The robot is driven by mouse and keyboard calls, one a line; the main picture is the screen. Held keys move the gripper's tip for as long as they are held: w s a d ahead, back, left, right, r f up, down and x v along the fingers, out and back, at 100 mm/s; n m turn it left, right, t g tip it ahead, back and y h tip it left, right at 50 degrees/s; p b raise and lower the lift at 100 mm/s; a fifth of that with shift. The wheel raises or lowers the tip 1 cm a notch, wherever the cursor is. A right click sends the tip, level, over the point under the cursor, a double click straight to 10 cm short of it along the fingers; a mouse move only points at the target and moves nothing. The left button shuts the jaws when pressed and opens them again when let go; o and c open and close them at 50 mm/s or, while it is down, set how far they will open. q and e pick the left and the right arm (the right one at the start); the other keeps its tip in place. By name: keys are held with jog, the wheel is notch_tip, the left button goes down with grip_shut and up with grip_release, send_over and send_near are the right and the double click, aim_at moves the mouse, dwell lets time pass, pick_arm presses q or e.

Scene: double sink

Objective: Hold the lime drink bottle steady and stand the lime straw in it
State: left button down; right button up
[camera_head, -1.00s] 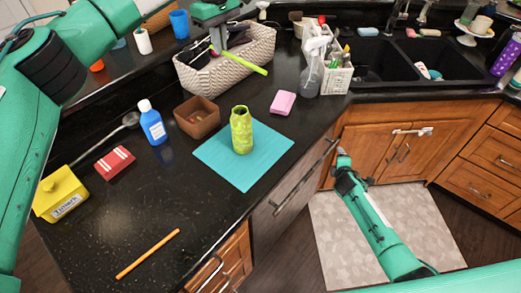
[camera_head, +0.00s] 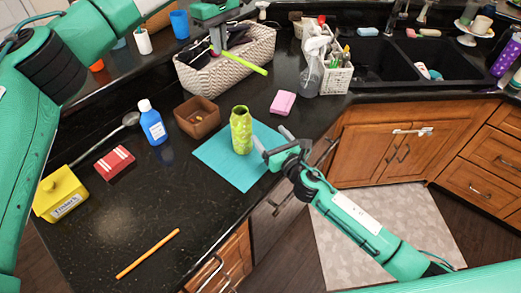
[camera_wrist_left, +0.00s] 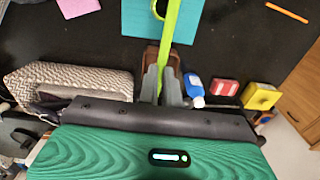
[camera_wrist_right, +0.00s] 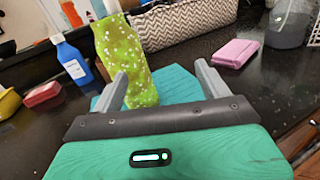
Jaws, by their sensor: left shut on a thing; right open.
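The lime drink bottle (camera_head: 241,130) stands upright on a teal mat (camera_head: 215,158); it is large in the right wrist view (camera_wrist_right: 125,55). The lime straw (camera_head: 250,66) is held by my left gripper (camera_head: 218,50) above the wicker basket. In the left wrist view the straw (camera_wrist_left: 172,22) runs between the shut fingers (camera_wrist_left: 163,85). My right gripper (camera_head: 272,143) is open beside the bottle, its fingers pointing toward it. In the right wrist view the bottle shows beyond the open fingers (camera_wrist_right: 165,85), nearer the left one; contact cannot be told.
A brown box (camera_head: 197,117), a blue bottle (camera_head: 152,122) and a pink sponge (camera_head: 283,102) stand around the mat. The wicker basket (camera_head: 262,43) is behind. A red box (camera_head: 114,162), yellow container (camera_head: 60,195) and orange stick (camera_head: 148,254) lie left. The front counter is mostly clear.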

aim_at(239, 127)
jog(key=s+a+n, duration=0.1)
jog(key=a, duration=0.1)
jog(key=s+a+f+n+g+y, duration=0.1)
jog(key=s, duration=0.1)
jog(key=shift+s+a+y, duration=0.25)
jog(key=shift+a+y, duration=0.05)
jog(key=shift+a, duration=0.05)
jog(key=x, duration=1.2)
jog(key=shift+f, duration=0.1)
jog(key=shift+s, duration=0.1)
jog(key=c, duration=1.1)
pick_arm(q)
notch_tip(239, 127, down, 13)
jog(key=c, duration=1.5)
grip_release()
